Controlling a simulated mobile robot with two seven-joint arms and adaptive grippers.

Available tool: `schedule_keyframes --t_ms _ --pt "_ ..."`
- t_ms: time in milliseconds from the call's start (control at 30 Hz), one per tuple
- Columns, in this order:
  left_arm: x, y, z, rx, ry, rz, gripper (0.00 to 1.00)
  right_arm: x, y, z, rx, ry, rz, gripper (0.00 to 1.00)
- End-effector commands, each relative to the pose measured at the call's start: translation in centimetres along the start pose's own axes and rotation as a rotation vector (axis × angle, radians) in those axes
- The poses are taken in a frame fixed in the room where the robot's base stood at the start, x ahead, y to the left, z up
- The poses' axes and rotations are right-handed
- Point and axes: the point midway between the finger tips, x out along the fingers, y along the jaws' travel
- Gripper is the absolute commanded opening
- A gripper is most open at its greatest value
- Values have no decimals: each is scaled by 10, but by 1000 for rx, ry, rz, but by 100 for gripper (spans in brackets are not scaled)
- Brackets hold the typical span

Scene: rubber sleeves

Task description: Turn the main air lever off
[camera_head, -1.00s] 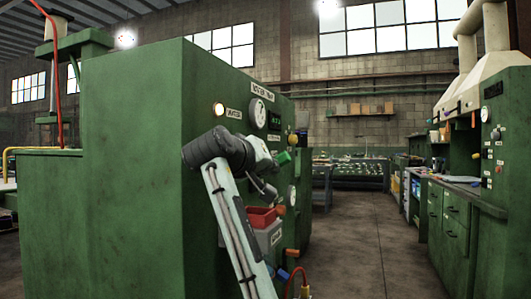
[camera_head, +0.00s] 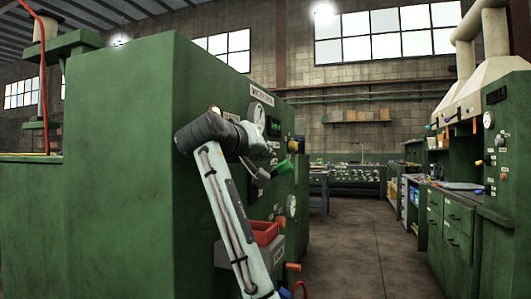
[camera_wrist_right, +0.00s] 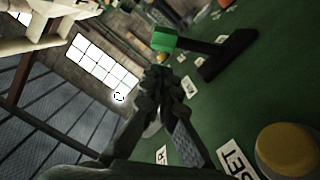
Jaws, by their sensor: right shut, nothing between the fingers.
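A lever with a green grip (camera_head: 283,167) stands out from the green machine's side panel in the head view. In the right wrist view its green end (camera_wrist_right: 165,39) sits on a black bar fixed to the panel. I cannot read a label that names it as the main air lever. My right gripper (camera_head: 263,175) is beside the lever in the head view. In the wrist view its fingers (camera_wrist_right: 156,76) are closed together and empty, with the green end just beyond the tips; contact cannot be told. My left gripper is not in view.
The large green machine (camera_head: 115,150) fills the left side. A red bin (camera_head: 263,232) sits on its panel below my arm. A yellow round knob (camera_wrist_right: 287,150) is close in the wrist view. The aisle floor (camera_head: 365,240) is clear; green cabinets (camera_head: 450,225) line the right.

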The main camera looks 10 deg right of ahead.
Motion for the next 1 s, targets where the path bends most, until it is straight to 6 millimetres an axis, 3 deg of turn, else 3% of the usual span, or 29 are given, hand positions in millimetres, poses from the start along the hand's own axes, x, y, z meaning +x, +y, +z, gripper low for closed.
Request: schedule_keyframes --t_ms 200,400,1000 --pt "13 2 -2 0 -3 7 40 42 2 -1 -1 -2 2 0" --pt "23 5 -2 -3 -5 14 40 64 1 -1 -1 0 1 0" --pt "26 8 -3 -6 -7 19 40 71 2 2 7 0 -1 0"
